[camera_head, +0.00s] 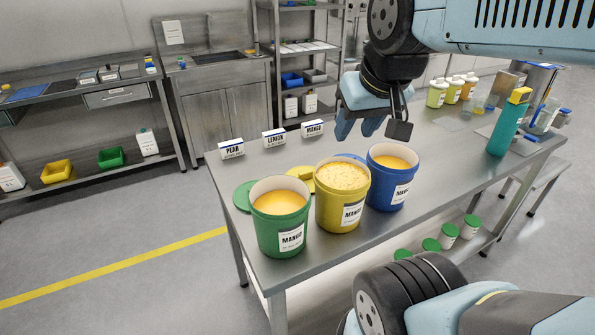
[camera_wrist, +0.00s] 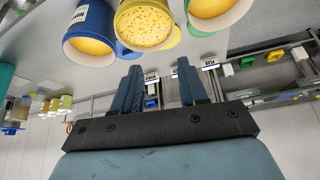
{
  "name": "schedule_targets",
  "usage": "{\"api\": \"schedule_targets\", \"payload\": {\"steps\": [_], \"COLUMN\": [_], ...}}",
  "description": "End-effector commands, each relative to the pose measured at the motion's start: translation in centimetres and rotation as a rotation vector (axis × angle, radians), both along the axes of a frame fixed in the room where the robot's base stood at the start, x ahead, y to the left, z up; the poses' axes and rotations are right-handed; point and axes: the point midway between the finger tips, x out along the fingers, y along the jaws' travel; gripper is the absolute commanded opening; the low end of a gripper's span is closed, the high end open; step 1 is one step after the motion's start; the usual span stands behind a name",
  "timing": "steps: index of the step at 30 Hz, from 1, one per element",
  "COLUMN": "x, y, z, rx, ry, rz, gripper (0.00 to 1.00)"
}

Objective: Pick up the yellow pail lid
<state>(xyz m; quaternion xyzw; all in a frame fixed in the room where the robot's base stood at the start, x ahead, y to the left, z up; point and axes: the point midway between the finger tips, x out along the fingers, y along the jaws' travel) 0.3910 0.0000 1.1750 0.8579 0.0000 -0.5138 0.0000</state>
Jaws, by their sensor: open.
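The yellow pail lid (camera_head: 302,180) lies on the steel table behind the green and yellow pails, partly hidden by them. A yellow edge, likely the lid (camera_wrist: 173,39), shows beside the yellow pail in the wrist view. The yellow pail (camera_head: 342,196) stands open with speckled yellow contents and a MANGO label. My gripper (camera_head: 358,128) is open and empty, above the table behind the blue pail and to the right of the lid. Its two fingers also show spread in the wrist view (camera_wrist: 159,68), which looks upside down.
The green pail (camera_head: 281,224) and blue pail (camera_head: 391,180) flank the yellow pail. A green lid (camera_head: 242,196) and a mostly hidden blue lid (camera_head: 351,157) lie nearby. PEAR (camera_head: 231,149), LEMON (camera_head: 274,138) and MANGO (camera_head: 312,128) signs line the back edge. Bottles stand at right.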

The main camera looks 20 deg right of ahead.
Motion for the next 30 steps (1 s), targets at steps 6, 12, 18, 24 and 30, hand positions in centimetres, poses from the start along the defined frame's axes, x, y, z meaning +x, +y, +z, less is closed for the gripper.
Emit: {"api": "schedule_targets", "payload": {"steps": [6, 12, 18, 24, 30], "x": [0.8, 3.8, 7.8, 11.8, 15.8], "y": [0.0, -0.2, -0.2, -0.2, -0.3], "z": [0.1, -0.1, -0.7, -2.1, -4.0], "rx": [-0.003, -0.016, -0.029, -0.041, -0.048], "ry": [0.014, 0.072, 0.142, 0.212, 0.281], "rz": [0.004, 0.021, 0.047, 0.074, 0.102], "gripper": [0.63, 0.81, 0.81, 0.81, 0.81]}}
